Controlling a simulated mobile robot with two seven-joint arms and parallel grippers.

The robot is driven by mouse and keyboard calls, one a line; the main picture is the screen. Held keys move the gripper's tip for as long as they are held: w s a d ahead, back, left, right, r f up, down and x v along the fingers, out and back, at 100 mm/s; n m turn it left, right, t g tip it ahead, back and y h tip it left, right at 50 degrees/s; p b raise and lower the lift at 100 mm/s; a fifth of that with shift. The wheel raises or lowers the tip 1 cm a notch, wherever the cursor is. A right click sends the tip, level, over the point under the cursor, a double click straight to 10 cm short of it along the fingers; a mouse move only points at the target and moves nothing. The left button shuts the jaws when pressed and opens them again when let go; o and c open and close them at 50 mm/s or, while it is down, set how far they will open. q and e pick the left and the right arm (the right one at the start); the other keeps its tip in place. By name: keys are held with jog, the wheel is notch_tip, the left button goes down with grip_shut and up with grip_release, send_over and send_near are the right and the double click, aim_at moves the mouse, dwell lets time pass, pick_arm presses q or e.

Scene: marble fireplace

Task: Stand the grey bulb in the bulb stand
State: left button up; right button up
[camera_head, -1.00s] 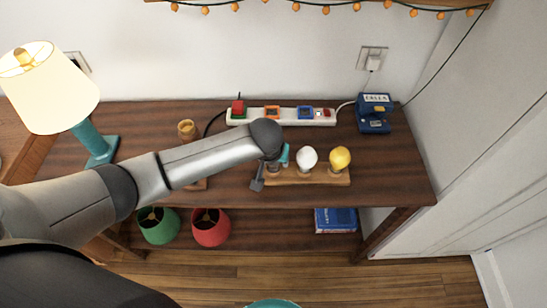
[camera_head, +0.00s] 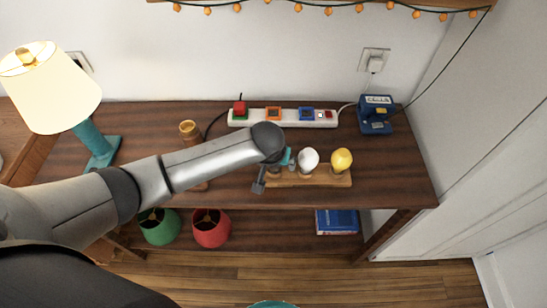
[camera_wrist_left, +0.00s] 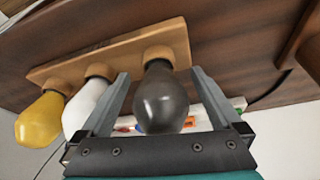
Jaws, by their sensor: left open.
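The grey bulb (camera_wrist_left: 160,102) shows in the left wrist view with its neck in the end socket of the wooden bulb stand (camera_wrist_left: 112,52). It looks in line with the other bulbs. My left gripper (camera_wrist_left: 159,76) is open, with one finger on each side of the grey bulb and gaps between. In the head view my left gripper (camera_head: 276,174) is at the left end of the stand (camera_head: 312,182), and my arm hides the grey bulb there. A white bulb (camera_head: 309,158) and a yellow bulb (camera_head: 341,159) stand in the other sockets. My right gripper is out of view.
A power strip (camera_head: 255,121) lies behind the stand, and a blue device (camera_head: 376,115) stands at the back right. A lit lamp (camera_head: 50,88) stands at the left. The tabletop (camera_head: 395,170) right of the stand is clear.

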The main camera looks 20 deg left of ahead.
pick_arm(q)
jog(key=p+v, duration=0.4)
jog(key=v, duration=1.1)
jog(key=shift+s, duration=0.1)
